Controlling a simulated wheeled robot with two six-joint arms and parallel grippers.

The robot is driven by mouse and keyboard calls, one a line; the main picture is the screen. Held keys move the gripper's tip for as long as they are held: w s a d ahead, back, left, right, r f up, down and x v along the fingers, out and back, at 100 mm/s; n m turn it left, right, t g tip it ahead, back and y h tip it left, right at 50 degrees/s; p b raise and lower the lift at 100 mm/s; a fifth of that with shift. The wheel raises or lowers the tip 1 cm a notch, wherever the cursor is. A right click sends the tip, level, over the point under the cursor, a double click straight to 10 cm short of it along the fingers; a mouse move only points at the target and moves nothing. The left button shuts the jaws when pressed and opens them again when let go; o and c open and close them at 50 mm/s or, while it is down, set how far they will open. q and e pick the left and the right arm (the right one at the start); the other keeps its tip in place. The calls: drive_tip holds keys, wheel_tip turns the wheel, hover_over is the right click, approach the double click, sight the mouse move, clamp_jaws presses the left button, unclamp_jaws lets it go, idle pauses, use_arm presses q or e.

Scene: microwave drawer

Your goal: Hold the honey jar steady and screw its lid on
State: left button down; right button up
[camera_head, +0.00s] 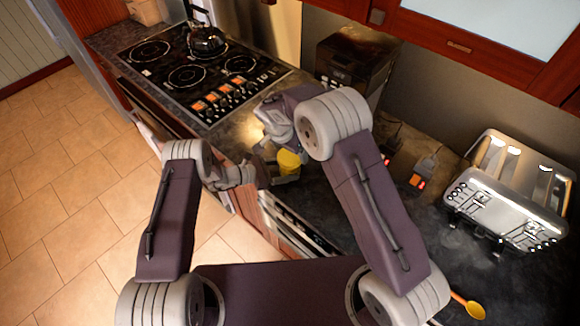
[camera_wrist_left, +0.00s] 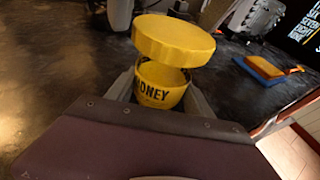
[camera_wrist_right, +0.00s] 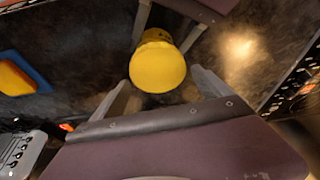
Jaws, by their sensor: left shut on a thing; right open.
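The honey jar (camera_wrist_left: 155,90) is yellow with dark lettering and stands upright in my left gripper (camera_wrist_left: 160,95), which is shut on it. The wide yellow lid (camera_wrist_left: 173,40) is over the jar's mouth, and a dark gap shows between lid and rim. I cannot tell whether the lid touches the rim. In the right wrist view the lid (camera_wrist_right: 158,67) lies between the spread fingers of my right gripper (camera_wrist_right: 160,82), which is open. In the head view the lid (camera_head: 289,160) is a small yellow patch; my arms hide most of the jar.
A stove (camera_head: 190,75) with a kettle (camera_head: 206,40) is at the back left. A blue and orange block (camera_wrist_left: 262,69) lies on the dark counter. The counter's front edge is close to the jar.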

drive_tip(key=shift+r, duration=1.9)
use_arm(q)
drive_tip(key=shift+c, duration=1.5)
unclamp_jaws()
drive_tip(key=v, duration=1.2)
drive_tip(key=shift+s, duration=0.1)
